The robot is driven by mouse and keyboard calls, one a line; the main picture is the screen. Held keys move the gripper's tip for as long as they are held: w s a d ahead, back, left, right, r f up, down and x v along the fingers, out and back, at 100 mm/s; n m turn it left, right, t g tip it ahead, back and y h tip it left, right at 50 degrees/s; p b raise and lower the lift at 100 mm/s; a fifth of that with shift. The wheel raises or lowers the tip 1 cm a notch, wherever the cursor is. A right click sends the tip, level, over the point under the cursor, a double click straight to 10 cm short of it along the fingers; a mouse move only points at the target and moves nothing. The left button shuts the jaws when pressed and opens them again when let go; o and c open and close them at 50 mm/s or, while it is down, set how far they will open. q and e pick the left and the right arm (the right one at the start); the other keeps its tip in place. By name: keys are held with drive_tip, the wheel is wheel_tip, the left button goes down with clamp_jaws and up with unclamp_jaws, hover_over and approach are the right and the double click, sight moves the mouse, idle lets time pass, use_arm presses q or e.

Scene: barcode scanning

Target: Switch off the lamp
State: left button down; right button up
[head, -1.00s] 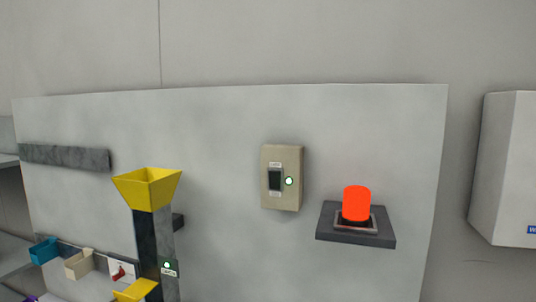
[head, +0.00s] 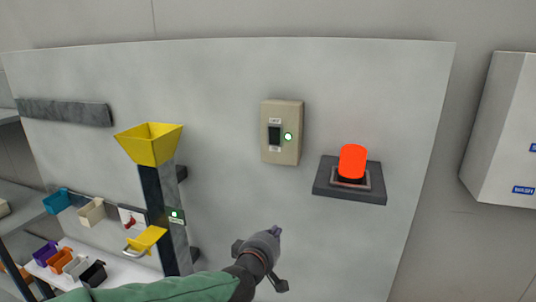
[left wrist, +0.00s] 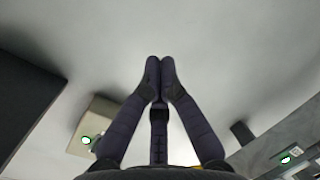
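The lamp (head: 352,162) is a glowing red-orange cylinder on a dark bracket (head: 335,194) on the panel. Left of it is a beige switch box (head: 291,150) with a dark rocker (head: 274,136) and a lit green-white indicator (head: 288,137). The box also shows at lower left in the left wrist view (left wrist: 97,112). My left gripper (head: 278,232) is below the box in the head view, in front of the panel and apart from the box. In the left wrist view its fingertips (left wrist: 160,66) meet with nothing visible between them. My right gripper is not in view.
The pale panel (head: 225,215) carries a yellow funnel (head: 149,146) on a dark post, left of the box. Several small coloured bins (head: 73,266) stand at lower left. A white wall box (head: 500,130) is at far right. The panel above the switch box is bare.

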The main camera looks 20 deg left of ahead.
sight(271, 129)
use_arm(q)
drive_tip(key=s+a+r+n+t, duration=0.1)
drive_tip(key=s+r, duration=0.2)
drive_tip(key=r, duration=0.4)
drive_tip(key=s+a+r+n+t+p, duration=0.1)
drive_tip(key=s+r+n+t, duration=0.1)
drive_tip(key=r, duration=0.6)
drive_tip(key=s+a+r+n+t, duration=0.1)
drive_tip(key=s+r, duration=0.3)
drive_tip(key=r, duration=0.4)
drive_tip(key=shift+s+a+n, duration=0.15)
drive_tip(key=shift+a+n, duration=0.05)
drive_tip(key=shift+n, duration=0.5)
drive_tip(key=w, duration=0.4)
drive_tip(key=w+r, duration=0.1)
drive_tip(key=w, duration=0.4)
drive_tip(key=w+r+p, duration=0.1)
drive_tip(key=w, duration=0.4)
drive_tip(key=shift+d, duration=0.25)
